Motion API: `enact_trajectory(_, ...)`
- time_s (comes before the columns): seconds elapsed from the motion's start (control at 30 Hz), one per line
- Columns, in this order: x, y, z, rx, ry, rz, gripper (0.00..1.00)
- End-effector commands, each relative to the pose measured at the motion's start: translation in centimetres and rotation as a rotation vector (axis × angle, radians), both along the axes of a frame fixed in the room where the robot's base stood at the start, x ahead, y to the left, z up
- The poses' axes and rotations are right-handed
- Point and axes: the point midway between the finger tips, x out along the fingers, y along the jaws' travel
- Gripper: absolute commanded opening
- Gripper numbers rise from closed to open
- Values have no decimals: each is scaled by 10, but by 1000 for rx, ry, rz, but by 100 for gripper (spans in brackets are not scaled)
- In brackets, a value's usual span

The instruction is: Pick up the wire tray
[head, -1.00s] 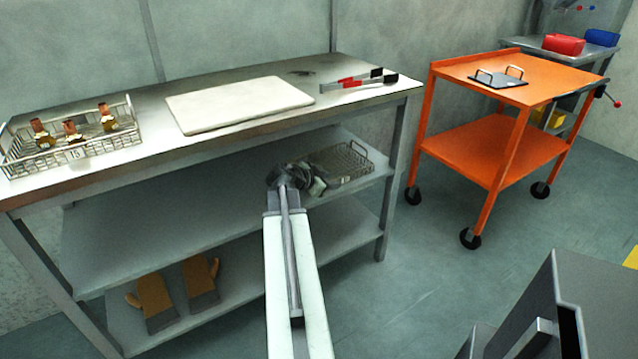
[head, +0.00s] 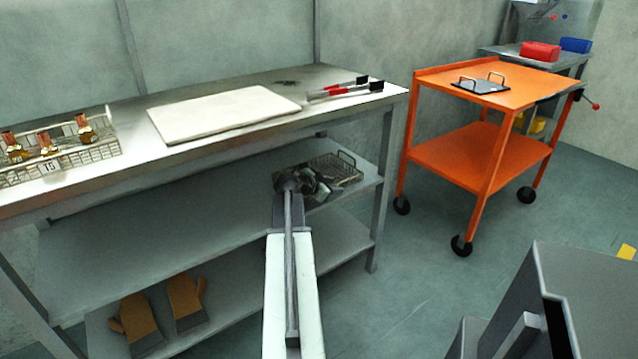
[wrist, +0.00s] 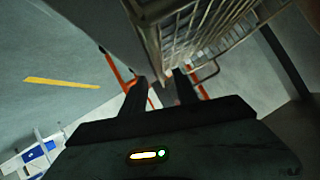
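A wire tray (head: 343,171) with a looped handle sits on the middle shelf of the steel table, at its right end. In the wrist view the tray (wrist: 205,32) fills the top right, its mesh wall and a wire handle close beyond the fingers. My gripper (head: 304,182) is at the near left side of the tray and hides part of it. In the wrist view my gripper (wrist: 161,80) has its two dark fingers apart, with a gap between them and nothing clearly held. I cannot tell whether a fingertip touches the tray.
The table top (head: 290,84) lies above the tray. On it are a wire basket (head: 82,158) holding bottles, a white board (head: 222,113) and red-handled tongs (head: 345,90). Gloves (head: 137,318) lie on the lowest shelf. An orange cart (head: 478,152) stands right, with open floor between.

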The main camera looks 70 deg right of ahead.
Motion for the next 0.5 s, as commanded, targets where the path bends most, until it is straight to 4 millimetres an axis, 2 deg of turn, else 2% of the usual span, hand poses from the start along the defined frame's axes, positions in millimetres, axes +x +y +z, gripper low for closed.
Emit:
enact_trajectory(0.2, -2, -4, -2, 0, 1, 0, 36)
enact_trajectory(0.27, -2, -4, -2, 0, 1, 0, 22)
enact_trajectory(0.33, -2, -4, -2, 0, 1, 0, 3)
enact_trajectory(0.37, -2, -4, -2, 0, 1, 0, 0)
enact_trajectory(0.5, -2, -4, -2, 0, 0, -1, 0)
